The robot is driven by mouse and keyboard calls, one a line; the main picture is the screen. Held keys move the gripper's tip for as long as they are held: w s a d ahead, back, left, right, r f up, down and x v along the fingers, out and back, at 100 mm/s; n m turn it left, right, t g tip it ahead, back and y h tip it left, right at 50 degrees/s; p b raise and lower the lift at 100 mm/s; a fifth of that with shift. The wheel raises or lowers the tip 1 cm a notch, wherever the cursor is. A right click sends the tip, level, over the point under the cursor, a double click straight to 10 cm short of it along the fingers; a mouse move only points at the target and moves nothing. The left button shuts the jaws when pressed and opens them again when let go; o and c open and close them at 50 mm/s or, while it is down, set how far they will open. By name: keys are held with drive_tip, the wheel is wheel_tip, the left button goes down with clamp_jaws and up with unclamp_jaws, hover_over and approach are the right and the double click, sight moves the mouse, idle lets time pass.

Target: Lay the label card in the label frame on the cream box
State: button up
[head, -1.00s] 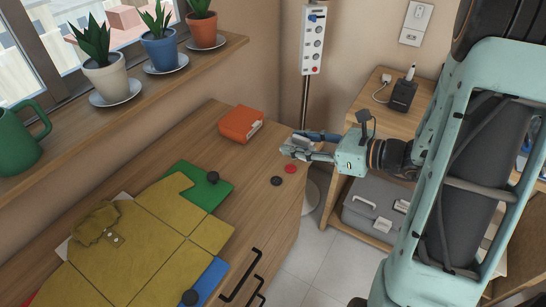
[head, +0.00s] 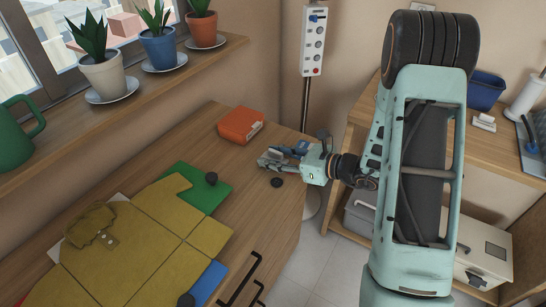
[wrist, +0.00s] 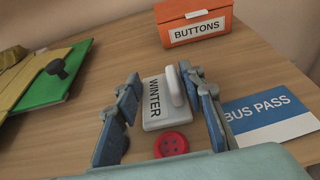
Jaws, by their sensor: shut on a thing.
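The label card (wrist: 154,104) is a white piece marked WINTER with a raised white grip tab, seen in the wrist view. My gripper (wrist: 168,100) is shut on it, one blue finger on each side. In the head view my gripper (head: 268,160) is low over the wooden dresser top near its right end; the card is too small there to make out clearly. A cream box (head: 470,272) stands low at the right, partly hidden by my arm. A dark-edged rectangle on it (head: 497,251) looks like the label frame.
A red button (wrist: 171,144) and a BUS PASS card (wrist: 266,118) lie close to my gripper. An orange BUTTONS box (head: 240,124) stands behind. A shelf unit (head: 480,148) stands at the right.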

drive_tip(key=shift+r, duration=0.1)
drive_tip(key=o, duration=0.8)
drive_tip(key=shift+o, duration=0.2)
